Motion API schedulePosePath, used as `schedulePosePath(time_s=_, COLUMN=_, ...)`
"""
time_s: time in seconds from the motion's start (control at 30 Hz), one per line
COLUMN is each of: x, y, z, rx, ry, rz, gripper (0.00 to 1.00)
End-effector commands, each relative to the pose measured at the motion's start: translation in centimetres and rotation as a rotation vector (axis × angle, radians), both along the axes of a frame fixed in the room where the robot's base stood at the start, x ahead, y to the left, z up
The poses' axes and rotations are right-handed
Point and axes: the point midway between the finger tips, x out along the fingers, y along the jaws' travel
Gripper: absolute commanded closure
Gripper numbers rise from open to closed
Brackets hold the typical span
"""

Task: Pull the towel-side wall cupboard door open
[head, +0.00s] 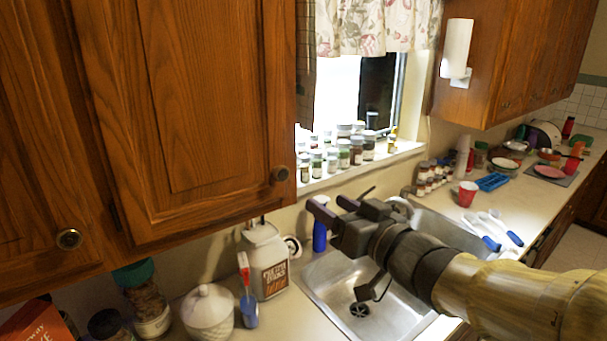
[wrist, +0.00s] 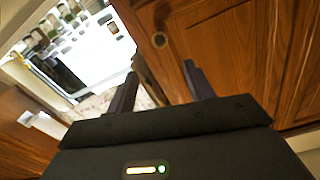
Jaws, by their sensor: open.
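The towel-side wall cupboard (head: 490,60) hangs right of the window, with a white paper towel roll (head: 457,48) on its side. Its doors look shut, with small knobs low on them. In the wrist view, which is roughly upside down, part of this cupboard (wrist: 30,150) shows at lower left. My gripper (head: 333,207) is open and empty above the sink, pointing left, apart from the towel-side cupboard. In the wrist view my gripper (wrist: 160,70) faces the other wall cupboard, left of the window; its round knob (wrist: 159,40) appears just beyond the fingertips.
The left wall cupboard (head: 200,100) is shut, with a round knob (head: 280,174). Several spice jars (head: 343,153) line the windowsill. A red cup (head: 467,194) stands right.

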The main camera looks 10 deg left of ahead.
Motion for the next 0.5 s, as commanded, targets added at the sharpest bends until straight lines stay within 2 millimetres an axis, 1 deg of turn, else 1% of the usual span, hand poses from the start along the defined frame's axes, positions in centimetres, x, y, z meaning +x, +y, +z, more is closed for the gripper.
schedulePosePath(time_s=0.03, x=0.5, y=0.8, z=0.0, rx=0.000, ry=0.004, rz=0.004, gripper=0.47)
schedulePosePath(time_s=0.5, x=5.6, y=6.8, z=0.2, rx=0.000, ry=0.002, rz=0.004, gripper=0.47)
